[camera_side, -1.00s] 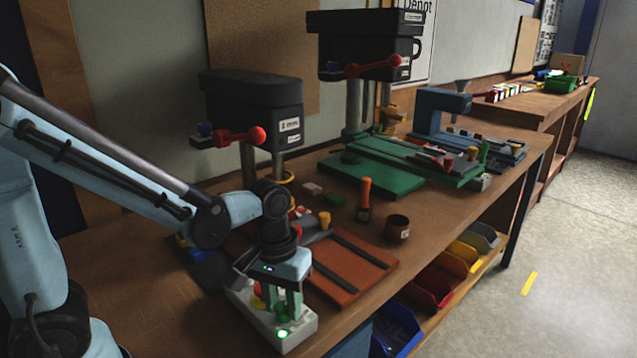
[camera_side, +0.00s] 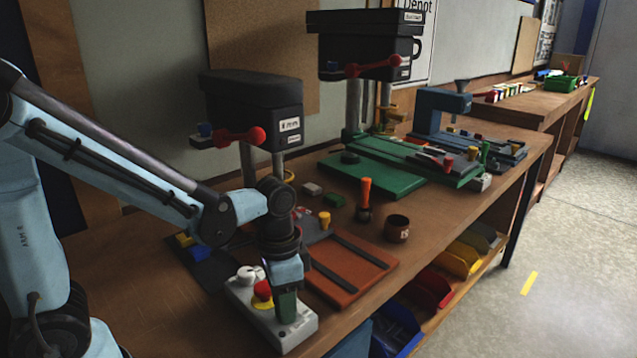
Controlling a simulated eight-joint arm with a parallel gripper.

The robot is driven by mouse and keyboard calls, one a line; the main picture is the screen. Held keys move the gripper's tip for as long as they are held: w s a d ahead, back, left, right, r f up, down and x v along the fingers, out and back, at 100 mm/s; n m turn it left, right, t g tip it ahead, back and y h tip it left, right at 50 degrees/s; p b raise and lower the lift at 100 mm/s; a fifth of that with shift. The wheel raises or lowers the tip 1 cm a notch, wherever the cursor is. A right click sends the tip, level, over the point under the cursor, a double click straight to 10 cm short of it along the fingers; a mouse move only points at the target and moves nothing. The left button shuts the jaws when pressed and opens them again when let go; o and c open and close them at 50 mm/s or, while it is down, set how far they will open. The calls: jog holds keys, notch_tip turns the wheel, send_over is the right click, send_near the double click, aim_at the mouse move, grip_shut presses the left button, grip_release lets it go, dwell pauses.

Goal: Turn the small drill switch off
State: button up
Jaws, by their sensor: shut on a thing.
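The grey control box (camera_side: 296,335) of the small drill (camera_side: 252,110) sits at the bench's front edge, before the drill's red-brown base (camera_side: 352,278). On it are a pale knob (camera_side: 248,274) and a red button (camera_side: 263,290) on a yellow collar. My gripper (camera_side: 287,312) points straight down over the box's near right part, its green fingers shut on the switch. The fingers hide the switch itself, so its angle cannot be read. No green light shows on the box.
The bigger drill with its green base (camera_side: 375,178) stands farther back. An orange-handled tool (camera_side: 365,198) and a brown cup (camera_side: 397,228) stand right of the small drill's base. Coloured bins (camera_side: 430,287) sit below the bench top.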

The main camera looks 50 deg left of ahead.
jog(key=shift+m, duration=0.5)
jog(key=o, duration=1)
jog(key=shift+o, duration=0.2)
jog(key=shift+r, duration=0.1)
notch_tip(320, 180, up, 12)
jog(key=shift+a, duration=0.25)
jog(key=shift+w, duration=0.1)
jog(key=a+f+n+t, duration=0.1)
jog(key=n+t, duration=0.1)
jog(key=a+f+n+t, duration=0.1)
jog(key=t, duration=0.1)
jog(key=a+f+n+t, duration=0.1)
jog(key=a+n+t, duration=0.1)
jog(key=t, duration=0.1)
jog(key=shift+s+f+n+y, duration=0.3)
jog(key=shift+s, duration=0.1)
